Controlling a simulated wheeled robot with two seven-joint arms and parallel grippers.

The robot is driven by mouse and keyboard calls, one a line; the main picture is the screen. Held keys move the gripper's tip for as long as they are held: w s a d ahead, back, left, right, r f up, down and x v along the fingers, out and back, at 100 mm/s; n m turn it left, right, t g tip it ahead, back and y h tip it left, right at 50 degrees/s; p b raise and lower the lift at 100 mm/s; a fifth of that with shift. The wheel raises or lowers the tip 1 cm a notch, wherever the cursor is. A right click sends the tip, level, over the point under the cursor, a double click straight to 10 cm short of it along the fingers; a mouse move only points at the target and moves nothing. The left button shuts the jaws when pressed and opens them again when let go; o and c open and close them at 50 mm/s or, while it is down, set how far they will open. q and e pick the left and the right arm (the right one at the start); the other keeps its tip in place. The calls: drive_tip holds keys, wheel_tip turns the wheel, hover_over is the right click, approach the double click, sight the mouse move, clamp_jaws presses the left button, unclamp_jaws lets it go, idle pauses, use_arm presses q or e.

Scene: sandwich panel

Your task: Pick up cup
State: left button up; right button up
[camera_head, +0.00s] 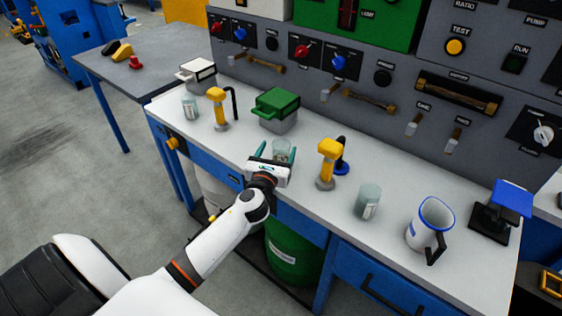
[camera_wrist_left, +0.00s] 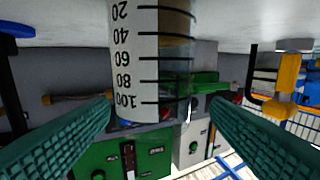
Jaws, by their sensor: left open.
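A clear glass cup (camera_head: 282,148) stands on the white bench top, between the fingers of my left gripper (camera_head: 279,155). The gripper is open, with one teal finger on each side of the cup. In the left wrist view, which is upside down, the cup (camera_wrist_left: 150,60) shows a white scale with black marks. There the fingers of the left gripper (camera_wrist_left: 160,112) appear apart from the cup, with gaps on both sides. Other cups on the bench are a glass one (camera_head: 368,203), another glass one (camera_head: 190,106) and a white mug with a blue rim (camera_head: 422,236). My right gripper is not in view.
A yellow-topped lever (camera_head: 328,160) stands close to the right of the cup. A green-lidded box (camera_head: 276,108) stands behind it to the left. Another yellow lever (camera_head: 217,105) is farther left. A grey control panel (camera_head: 400,85) closes off the back of the bench.

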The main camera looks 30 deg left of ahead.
sight(283, 142)
use_arm(q)
drive_tip(key=x, duration=0.4)
drive_tip(key=shift+w+d+f, duration=0.15)
drive_tip(key=shift+w, duration=0.15)
drive_tip(key=shift+c, duration=0.5)
drive_tip(key=c, duration=1.3)
wheel_tip(283, 142, up, 10)
drive_tip(key=p, duration=0.4)
drive_tip(key=s+d+m+h, duration=0.1)
drive_tip(key=s+d+h, duration=0.1)
drive_tip(key=s+d, duration=0.4)
drive_tip(key=s+d+m+h+p, duration=0.1)
drive_tip(key=s+d, duration=0.5)
drive_tip(key=s, duration=0.4)
drive_tip(key=s+d+m+h+p, duration=0.1)
drive_tip(key=s+d+h, duration=0.1)
drive_tip(key=s+d, duration=0.5)
drive_tip(key=shift+s+r+m+t+h, duration=0.3)
drive_tip(key=shift+s+t, duration=0.1)
drive_tip(key=shift+s, duration=0.2)
